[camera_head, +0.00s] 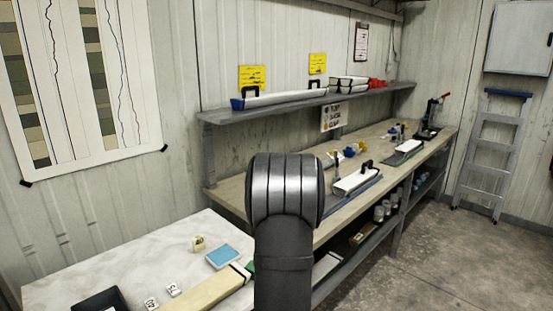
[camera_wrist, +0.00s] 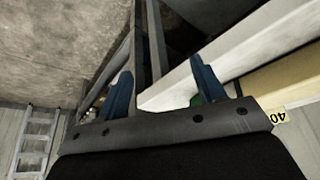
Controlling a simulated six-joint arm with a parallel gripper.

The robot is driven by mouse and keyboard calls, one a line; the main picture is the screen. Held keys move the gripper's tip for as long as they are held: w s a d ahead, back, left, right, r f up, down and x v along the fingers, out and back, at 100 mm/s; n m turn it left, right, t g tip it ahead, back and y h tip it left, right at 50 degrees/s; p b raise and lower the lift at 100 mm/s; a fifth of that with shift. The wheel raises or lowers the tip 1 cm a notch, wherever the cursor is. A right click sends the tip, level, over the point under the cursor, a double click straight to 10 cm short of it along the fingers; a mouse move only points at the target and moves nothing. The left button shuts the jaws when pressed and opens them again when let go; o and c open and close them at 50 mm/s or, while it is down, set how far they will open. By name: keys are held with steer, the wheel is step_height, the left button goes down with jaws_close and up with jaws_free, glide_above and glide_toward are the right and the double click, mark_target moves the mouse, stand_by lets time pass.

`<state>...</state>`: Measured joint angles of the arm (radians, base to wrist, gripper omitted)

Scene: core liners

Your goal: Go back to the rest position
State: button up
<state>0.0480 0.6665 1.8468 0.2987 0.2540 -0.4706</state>
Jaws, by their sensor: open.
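My gripper (camera_wrist: 161,68) shows in the wrist view with its two blue fingers spread wide apart. I see nothing held between them. A pale edge runs behind the fingers, and a small green part shows beside the right finger. In the head view my own dark arm link stands upright in the middle and hides part of the bench and table. My gripper cannot be made out there.
A white-topped table (camera_head: 60,280) at the lower left bears a long tan piece (camera_head: 208,292), a blue pad (camera_head: 222,256) and small items. A long bench (camera_head: 335,215) and a shelf (camera_head: 225,117) line the wall. A ladder (camera_head: 492,150) leans at right. The floor (camera_head: 440,270) is clear.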

steer(key=shift+m+h, duration=0.3)
steer(key=shift+m, duration=0.5)
steer(key=shift+s+a+f, duration=0.25)
steer(key=shift+s+f, duration=0.65)
steer(key=shift+s+a+f, duration=0.25)
steer(key=shift+s+f, duration=0.6)
steer(key=shift+s, duration=0.05)
